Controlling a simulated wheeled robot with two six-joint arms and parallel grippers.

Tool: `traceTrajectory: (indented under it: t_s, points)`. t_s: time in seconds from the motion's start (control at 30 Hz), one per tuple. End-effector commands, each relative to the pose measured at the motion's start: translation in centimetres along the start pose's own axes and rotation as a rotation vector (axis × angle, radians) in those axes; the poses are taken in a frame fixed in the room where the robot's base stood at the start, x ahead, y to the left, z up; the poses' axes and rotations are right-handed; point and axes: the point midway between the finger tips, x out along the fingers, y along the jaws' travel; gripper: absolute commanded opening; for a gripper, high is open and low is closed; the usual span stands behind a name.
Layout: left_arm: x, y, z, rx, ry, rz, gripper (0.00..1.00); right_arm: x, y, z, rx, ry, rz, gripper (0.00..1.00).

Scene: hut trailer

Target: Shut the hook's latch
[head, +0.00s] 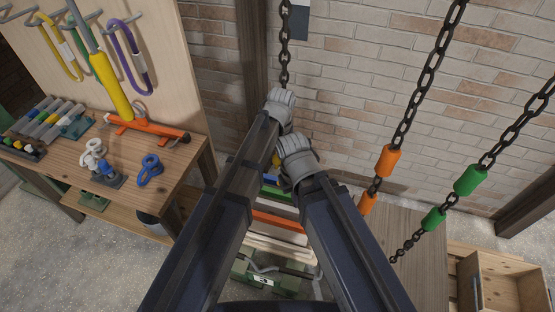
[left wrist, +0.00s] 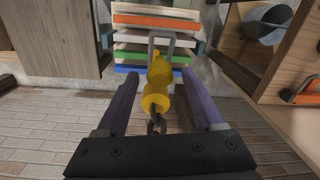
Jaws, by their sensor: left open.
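The yellow hook (left wrist: 159,80) hangs on a dark chain (left wrist: 156,124) in the left wrist view, and a grey metal loop (left wrist: 151,46) shows at its far end. Its latch cannot be made out. In the head view only a bit of the yellow hook (head: 275,159) shows beside my wrists. My left gripper (left wrist: 160,76) is open, with one finger on each side of the hook and gaps visible between. My right gripper (head: 298,160) is close by in the head view; its fingers are hidden behind its wrist.
A stack of striped boards (head: 279,221) lies beyond the hook. A workbench (head: 135,205) with tools stands at left. Chains with orange (head: 388,161) and green sleeves (head: 470,181) hang at right, above a wooden crate (head: 493,296). A brick wall (head: 350,80) is behind.

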Motion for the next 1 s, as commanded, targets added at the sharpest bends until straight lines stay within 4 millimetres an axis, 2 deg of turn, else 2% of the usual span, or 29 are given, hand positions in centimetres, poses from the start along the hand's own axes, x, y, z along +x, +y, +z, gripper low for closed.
traceTrajectory:
  t_s: [0.27,0.87,1.0]
  points:
    - [0.08,-0.02,0.00,0.000,0.000,0.000,0.69,0.08,-0.01,0.00,0.000,0.000,0.000,0.00]
    - [0.09,-0.02,0.00,0.000,0.000,0.000,0.02,0.09,-0.01,0.00,0.000,0.000,0.000,0.00]
    - [0.09,-0.01,0.01,0.000,0.000,0.000,0.00,0.09,-0.01,0.00,0.000,0.000,0.000,0.00]
